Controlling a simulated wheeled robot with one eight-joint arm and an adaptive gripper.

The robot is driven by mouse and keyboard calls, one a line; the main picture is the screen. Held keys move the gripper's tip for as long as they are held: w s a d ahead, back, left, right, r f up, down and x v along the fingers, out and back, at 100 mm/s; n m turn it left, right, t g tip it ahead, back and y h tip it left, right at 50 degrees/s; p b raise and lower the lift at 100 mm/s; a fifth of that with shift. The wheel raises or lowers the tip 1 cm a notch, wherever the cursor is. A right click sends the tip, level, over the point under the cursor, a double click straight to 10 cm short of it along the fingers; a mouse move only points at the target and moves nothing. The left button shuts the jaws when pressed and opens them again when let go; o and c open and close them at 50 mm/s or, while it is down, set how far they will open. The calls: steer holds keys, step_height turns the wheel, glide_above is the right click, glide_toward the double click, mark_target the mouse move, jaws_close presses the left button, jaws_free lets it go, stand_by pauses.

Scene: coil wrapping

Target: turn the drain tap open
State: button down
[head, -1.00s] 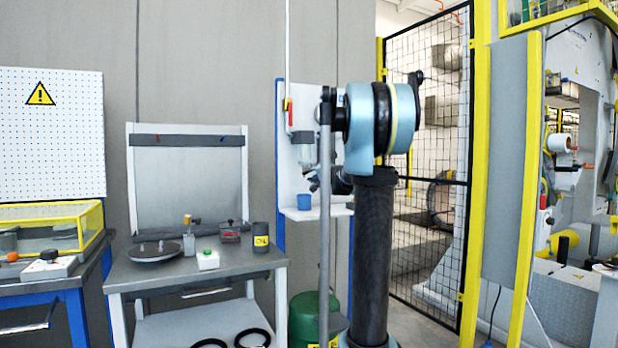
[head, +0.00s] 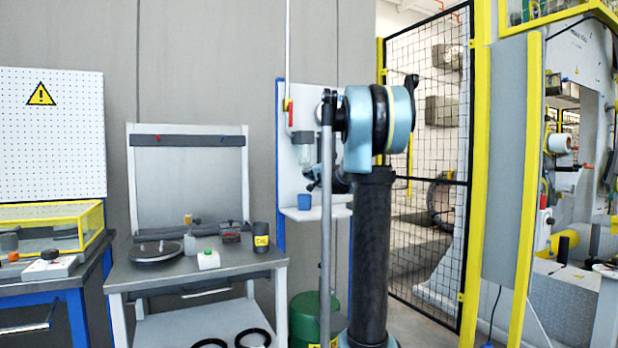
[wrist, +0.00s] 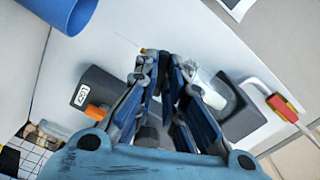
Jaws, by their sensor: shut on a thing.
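The filter unit (head: 303,139) hangs on the white wall panel, a grey head with a clear bowl below it. In the wrist view its clear bowl (wrist: 207,92) and dark head show just right of my fingers. My gripper (head: 313,186) is at the lower end of the bowl, partly behind my own arm. In the wrist view my gripper (wrist: 166,68) has its fingers close together, shut on the drain tap at the bowl's bottom. The tap itself is hidden between the fingers, so its angle cannot be told.
A blue cup (head: 304,201) stands on the small shelf below; it also shows in the wrist view (wrist: 62,12). A red valve lever (wrist: 283,104) sits on the pipe beside the filter. A dark labelled block (wrist: 92,93) is left of my fingers. A green drum (head: 303,318) stands below.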

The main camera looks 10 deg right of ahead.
steer(key=shift+d+n, duration=0.1)
steer(key=shift+n, duration=0.2)
steer(key=n, duration=1.2)
steer(key=shift+d, duration=0.1)
steer(key=shift+n, duration=0.5)
steer(key=c, duration=1.7)
jaws_free()
